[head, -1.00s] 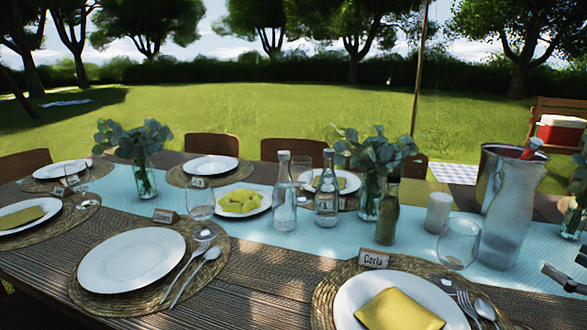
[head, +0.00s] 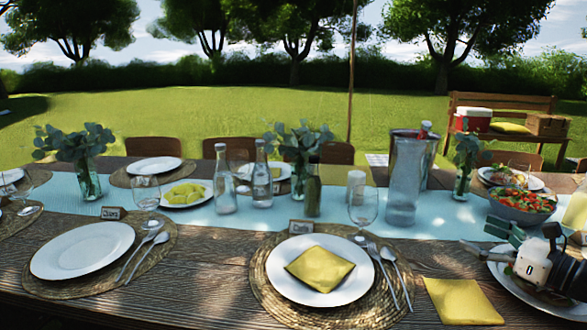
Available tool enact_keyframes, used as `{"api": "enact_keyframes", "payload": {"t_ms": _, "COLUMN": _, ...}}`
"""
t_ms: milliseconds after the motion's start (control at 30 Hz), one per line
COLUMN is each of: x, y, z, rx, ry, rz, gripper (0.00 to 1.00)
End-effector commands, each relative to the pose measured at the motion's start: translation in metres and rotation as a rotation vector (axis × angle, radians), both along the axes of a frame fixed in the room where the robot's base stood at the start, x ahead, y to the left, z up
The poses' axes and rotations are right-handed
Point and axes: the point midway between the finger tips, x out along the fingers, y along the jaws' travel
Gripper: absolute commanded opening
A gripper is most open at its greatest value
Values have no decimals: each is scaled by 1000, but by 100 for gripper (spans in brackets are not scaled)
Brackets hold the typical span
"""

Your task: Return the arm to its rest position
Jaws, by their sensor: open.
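My gripper (head: 477,238) is at the lower right of the head view, its fingers spread apart with nothing between them. It points left over the table's right part, just in front of the salad bowl (head: 521,208). My arm's white and black wrist (head: 534,262) shows above a plate (head: 501,279) at the right edge and hides part of it. I cannot tell the exact height above the plate.
On the wooden table (head: 222,288) stand a glass pitcher (head: 404,185), a wine glass (head: 363,206), two water bottles (head: 262,178) and leafy vases (head: 462,183). A yellow napkin (head: 462,301) lies left of my wrist. A plate with a folded napkin (head: 320,268) is at front centre.

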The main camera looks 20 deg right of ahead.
Motion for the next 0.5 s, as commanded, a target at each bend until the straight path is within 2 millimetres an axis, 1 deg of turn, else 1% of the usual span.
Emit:
{"api": "enact_keyframes", "payload": {"t_ms": 167, "x": 13, "y": 31, "z": 11, "rx": -56, "ry": 18, "rz": 94, "gripper": 93}}
{"api": "enact_keyframes", "payload": {"t_ms": 267, "x": 21, "y": 55, "z": 19, "rx": -97, "ry": 31, "rz": 164, "gripper": 93}}
{"api": "enact_keyframes", "payload": {"t_ms": 367, "x": 29, "y": 86, "z": 27, "rx": -152, "ry": 47, "rz": 256, "gripper": 93}}
{"api": "enact_keyframes", "payload": {"t_ms": 467, "x": 34, "y": 124, "z": 36, "rx": -224, "ry": 64, "rz": 367, "gripper": 93}}
{"api": "enact_keyframes", "payload": {"t_ms": 500, "x": 36, "y": 143, "z": 40, "rx": -260, "ry": 72, "rz": 423, "gripper": 93}}
